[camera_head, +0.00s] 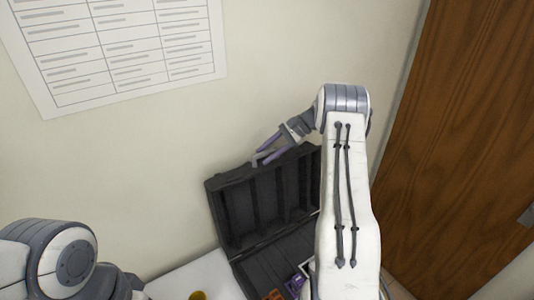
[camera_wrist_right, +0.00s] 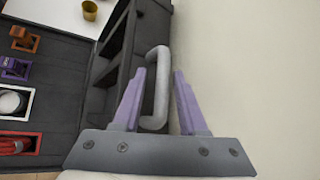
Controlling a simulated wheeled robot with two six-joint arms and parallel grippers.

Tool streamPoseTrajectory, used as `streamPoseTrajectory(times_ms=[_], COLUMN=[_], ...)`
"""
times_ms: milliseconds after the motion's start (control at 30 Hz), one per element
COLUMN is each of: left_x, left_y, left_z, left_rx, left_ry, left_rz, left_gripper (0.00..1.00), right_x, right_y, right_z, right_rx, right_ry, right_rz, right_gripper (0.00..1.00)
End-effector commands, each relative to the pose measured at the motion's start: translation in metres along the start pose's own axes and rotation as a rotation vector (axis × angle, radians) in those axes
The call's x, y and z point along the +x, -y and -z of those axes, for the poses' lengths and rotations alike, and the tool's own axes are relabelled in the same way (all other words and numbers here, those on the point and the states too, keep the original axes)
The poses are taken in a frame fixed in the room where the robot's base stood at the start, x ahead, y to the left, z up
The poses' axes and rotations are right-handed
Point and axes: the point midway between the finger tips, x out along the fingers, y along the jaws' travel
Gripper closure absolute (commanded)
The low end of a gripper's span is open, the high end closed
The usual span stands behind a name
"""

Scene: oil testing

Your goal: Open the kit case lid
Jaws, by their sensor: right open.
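The dark kit case stands open. Its lid (camera_head: 238,212) is raised roughly upright near the wall, inner side with ribs facing the room, and its base (camera_head: 262,268) lies below. My right gripper (camera_head: 268,155) is at the lid's top edge. In the right wrist view, my right gripper (camera_wrist_right: 159,70) is open, and the light grey handle (camera_wrist_right: 161,90) of the lid shows between its purple fingers. I cannot tell whether they touch it. The lid (camera_wrist_right: 113,62) is just left of the fingers there. My left arm enters at the lower left; its fingers are out of view.
The base holds an orange item (camera_wrist_right: 24,39), a purple item (camera_wrist_right: 14,67), a round white item (camera_wrist_right: 10,102) and a red item (camera_wrist_right: 14,146). A yellow cup (camera_wrist_right: 90,10) stands on the white table (camera_wrist_right: 64,13). The wall is close behind the lid; a wooden door (camera_head: 465,130) is right.

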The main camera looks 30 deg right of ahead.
Motion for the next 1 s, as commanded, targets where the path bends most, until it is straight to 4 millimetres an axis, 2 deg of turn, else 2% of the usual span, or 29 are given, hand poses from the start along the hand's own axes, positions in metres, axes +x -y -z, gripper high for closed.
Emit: streamPoseTrajectory(times_ms=[233, 367, 633, 800, 1000], left_x=[0.006, 0.016, 0.031, 0.031, 0.031], left_y=[0.000, 0.001, 0.002, 0.002, 0.002], left_z=[0.000, -0.001, -0.002, -0.002, -0.002], left_rx=[0.000, -0.002, -0.005, -0.005, -0.005], left_ry=[0.000, 0.000, 0.000, 0.000, 0.000], left_rz=[0.000, 0.000, 0.000, 0.000, 0.000], left_gripper=[0.50, 0.50, 0.50, 0.50, 0.50], right_x=[-0.006, -0.026, -0.081, -0.098, -0.105], right_y=[-0.004, -0.004, -0.002, 0.000, 0.000], right_z=[0.004, 0.005, 0.003, 0.001, 0.000], right_rx=[0.003, 0.001, -0.001, 0.000, 0.001], right_ry=[-0.003, -0.006, -0.005, -0.001, 0.000], right_rz=[-0.004, -0.001, 0.000, 0.000, -0.001], right_gripper=[0.50, 0.50, 0.50, 0.50, 0.50])
